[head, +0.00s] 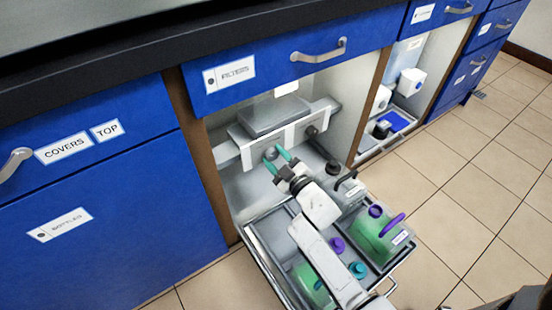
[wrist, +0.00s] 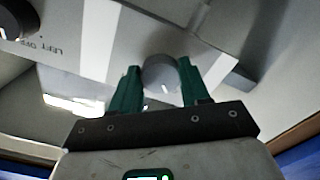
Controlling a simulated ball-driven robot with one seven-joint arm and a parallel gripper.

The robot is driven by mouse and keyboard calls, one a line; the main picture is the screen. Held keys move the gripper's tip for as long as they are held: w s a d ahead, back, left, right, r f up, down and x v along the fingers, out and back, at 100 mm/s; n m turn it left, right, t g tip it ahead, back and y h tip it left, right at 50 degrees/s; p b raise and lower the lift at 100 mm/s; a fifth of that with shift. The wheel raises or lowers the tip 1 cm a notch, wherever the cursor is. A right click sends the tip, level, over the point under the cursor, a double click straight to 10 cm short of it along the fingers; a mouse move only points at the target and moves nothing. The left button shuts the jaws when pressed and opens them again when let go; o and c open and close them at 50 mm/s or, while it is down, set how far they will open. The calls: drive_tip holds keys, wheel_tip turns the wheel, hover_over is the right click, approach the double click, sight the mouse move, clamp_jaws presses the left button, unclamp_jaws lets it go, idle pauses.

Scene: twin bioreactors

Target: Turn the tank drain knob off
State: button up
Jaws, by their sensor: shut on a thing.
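A round grey knob (head: 270,153) sits on the front of a grey panel (head: 247,150) inside the open cabinet bay. My gripper (head: 275,158) has its teal fingers on either side of this knob and is shut on it. In the wrist view the knob (wrist: 160,76) shows between the two green fingertips (wrist: 160,88). A second, darker knob (head: 312,130) is on the same panel to the right. It also shows in the wrist view at the upper left (wrist: 14,20), beside small printed lettering. I cannot read which knob is named tank drain.
A pulled-out tray (head: 262,262) below my arm holds containers with green liquid (head: 378,236) and purple and teal caps. Blue drawers (head: 75,170) flank the bay. A second bay (head: 375,140) with white bottles is at the right. Tiled floor (head: 470,190) is clear at right.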

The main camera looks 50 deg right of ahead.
idle(0.4)
drive_tip(key=o, duration=1.1)
drive_tip(key=shift+c, duration=0.2)
drive_tip(key=p+v, duration=0.3)
drive_tip(key=v, duration=0.8)
drive_tip(key=shift+w, duration=0.1)
